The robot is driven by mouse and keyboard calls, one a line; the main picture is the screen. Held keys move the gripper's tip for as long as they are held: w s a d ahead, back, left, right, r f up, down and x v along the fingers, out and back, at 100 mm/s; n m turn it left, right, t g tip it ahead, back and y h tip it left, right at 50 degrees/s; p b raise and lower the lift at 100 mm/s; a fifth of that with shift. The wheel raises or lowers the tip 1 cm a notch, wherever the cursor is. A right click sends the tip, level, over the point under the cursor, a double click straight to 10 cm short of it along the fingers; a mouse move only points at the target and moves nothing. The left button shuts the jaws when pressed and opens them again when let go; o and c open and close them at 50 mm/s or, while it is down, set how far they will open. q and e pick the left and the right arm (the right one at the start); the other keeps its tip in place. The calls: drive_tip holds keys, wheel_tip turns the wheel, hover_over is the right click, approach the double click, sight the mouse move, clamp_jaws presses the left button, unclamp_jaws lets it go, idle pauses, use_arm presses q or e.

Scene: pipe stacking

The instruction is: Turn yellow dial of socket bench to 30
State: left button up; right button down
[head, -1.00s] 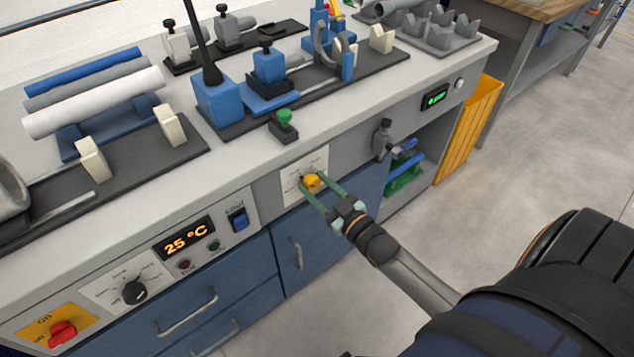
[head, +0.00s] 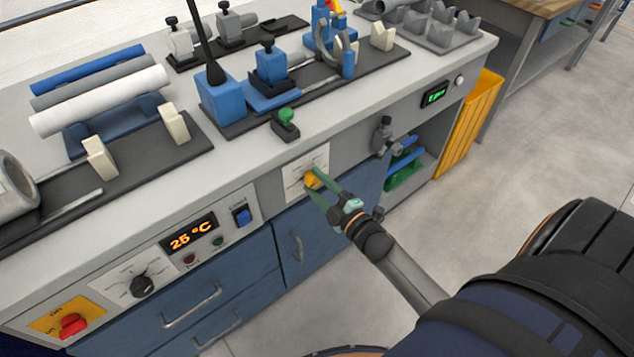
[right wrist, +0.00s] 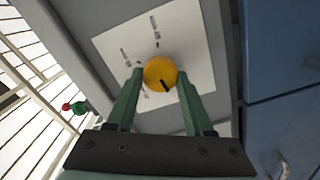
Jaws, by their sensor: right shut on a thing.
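The yellow dial (head: 311,181) sits on a white scale plate (head: 318,160) on the front of the socket bench. It also shows in the right wrist view (right wrist: 161,72), round, with a dark pointer mark toward its lower right edge. My right gripper (head: 318,190) has its green fingers on both sides of the dial and is shut on it; in the right wrist view the fingertips (right wrist: 160,78) flank the knob. The numbers on the plate (right wrist: 120,45) are too small to read. My left gripper is not in view.
A display reading 25 °C (head: 190,234), a black knob (head: 142,286) and a red switch (head: 73,325) are on the panel to the left. A grey valve-like fitting (head: 383,137) sticks out right of the dial. Open floor lies to the right.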

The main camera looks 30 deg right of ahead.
drive_tip(key=shift+n, duration=0.6)
drive_tip(key=shift+c, duration=1.5)
unclamp_jaws()
drive_tip(key=s+p, duration=0.1)
drive_tip(key=s, duration=1.1)
drive_tip(key=shift+s+d, duration=0.25)
drive_tip(key=shift+d, duration=0.2)
